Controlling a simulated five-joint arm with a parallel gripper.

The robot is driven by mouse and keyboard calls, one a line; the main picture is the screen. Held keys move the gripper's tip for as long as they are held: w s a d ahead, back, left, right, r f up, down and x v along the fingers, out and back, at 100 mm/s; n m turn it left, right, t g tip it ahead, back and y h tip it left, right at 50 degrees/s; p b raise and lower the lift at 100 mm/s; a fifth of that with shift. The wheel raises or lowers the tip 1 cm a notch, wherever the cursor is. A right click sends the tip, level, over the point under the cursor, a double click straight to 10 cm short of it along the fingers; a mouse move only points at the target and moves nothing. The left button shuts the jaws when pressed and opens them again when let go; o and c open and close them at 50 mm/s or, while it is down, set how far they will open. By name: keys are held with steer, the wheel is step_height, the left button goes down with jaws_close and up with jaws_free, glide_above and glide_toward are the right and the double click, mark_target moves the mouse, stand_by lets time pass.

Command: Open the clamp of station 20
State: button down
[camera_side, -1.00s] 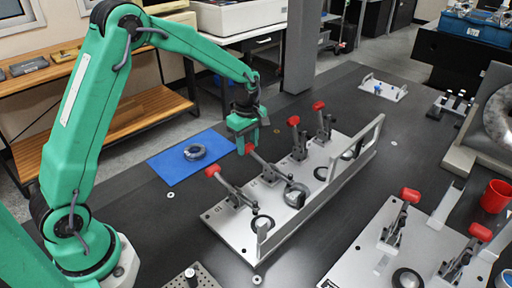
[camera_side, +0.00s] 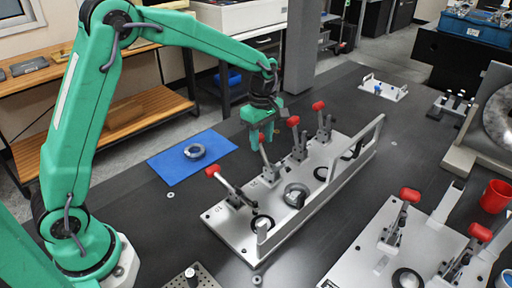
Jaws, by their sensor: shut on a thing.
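The clamp of station 20 (camera_side: 268,168) is the second from the near left end of the grey fixture plate (camera_side: 236,245). Its red handle (camera_side: 262,138) now points up, close to upright. My gripper (camera_side: 262,136) is shut on the top of this handle, its green fingers hiding part of the red grip. A metal ring part (camera_side: 296,196) sits on the plate in front of this clamp. Whether the clamp's tip is fully clear of the ring is hard to tell.
Two further clamps with red handles (camera_side: 293,121) (camera_side: 318,105) stand upright close beyond my gripper. A raised rail (camera_side: 340,160) runs along the plate's right side. A blue mat (camera_side: 178,168) with a ring (camera_side: 195,151) lies left.

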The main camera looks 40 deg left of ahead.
steer(key=shift+d, duration=1.3)
steer(key=c, duration=0.9)
jaws_free()
steer(key=shift+a+r, duration=0.1)
steer(key=shift+r, duration=0.15)
step_height(320, 180, up, 7)
steer(key=shift+r, duration=0.2)
